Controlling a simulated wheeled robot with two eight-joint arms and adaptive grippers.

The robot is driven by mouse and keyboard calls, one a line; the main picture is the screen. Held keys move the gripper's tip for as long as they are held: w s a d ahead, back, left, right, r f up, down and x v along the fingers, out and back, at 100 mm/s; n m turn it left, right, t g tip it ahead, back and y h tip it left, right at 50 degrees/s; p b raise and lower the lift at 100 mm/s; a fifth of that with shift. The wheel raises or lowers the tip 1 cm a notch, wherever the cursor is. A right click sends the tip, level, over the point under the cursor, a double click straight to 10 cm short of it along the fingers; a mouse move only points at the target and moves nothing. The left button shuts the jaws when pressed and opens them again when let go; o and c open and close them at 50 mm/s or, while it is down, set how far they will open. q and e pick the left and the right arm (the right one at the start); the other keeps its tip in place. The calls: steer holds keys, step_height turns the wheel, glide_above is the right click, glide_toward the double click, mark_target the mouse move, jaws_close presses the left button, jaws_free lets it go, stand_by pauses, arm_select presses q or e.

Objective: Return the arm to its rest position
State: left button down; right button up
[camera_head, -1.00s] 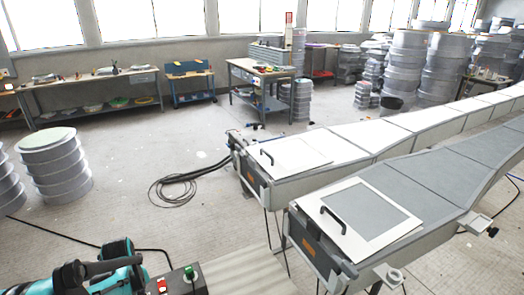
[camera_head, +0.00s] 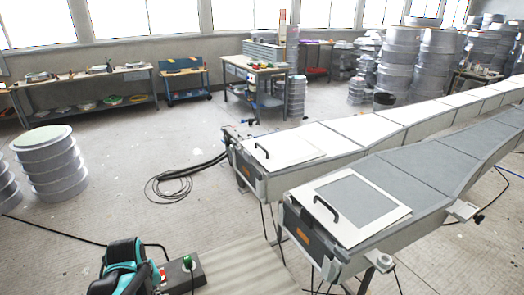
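Part of my own arm, teal and black, shows at the bottom left of the head view. I see rounded joint housings there, but no gripper fingers. Neither my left gripper nor my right gripper can be made out, so what they hold is hidden. The nearer long mould (camera_head: 420,172) has a grey top and a white framed panel (camera_head: 352,203) with a black handle at its near end. The farther long mould (camera_head: 350,140) is white, with a handled panel (camera_head: 282,152) at its near end.
A control box (camera_head: 183,275) with a green button stands beside my arm. Black cables (camera_head: 172,190) lie coiled on the floor. Stacked grey drums (camera_head: 52,165) stand at left. Workbenches (camera_head: 85,82) line the back wall.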

arm_select(q)
steer(key=s+d+r+m+t, duration=0.2)
steer(key=s+d+r+m, duration=0.1)
steer(key=d, duration=0.3)
steer(key=s+d+r+m+t, duration=0.3)
steer(key=s+d+m, duration=0.1)
steer(key=d+m, duration=0.1)
steer(key=shift+s+d+r+h, duration=0.3)
steer(key=shift+d+r, duration=0.05)
steer(key=shift+d, duration=0.3)
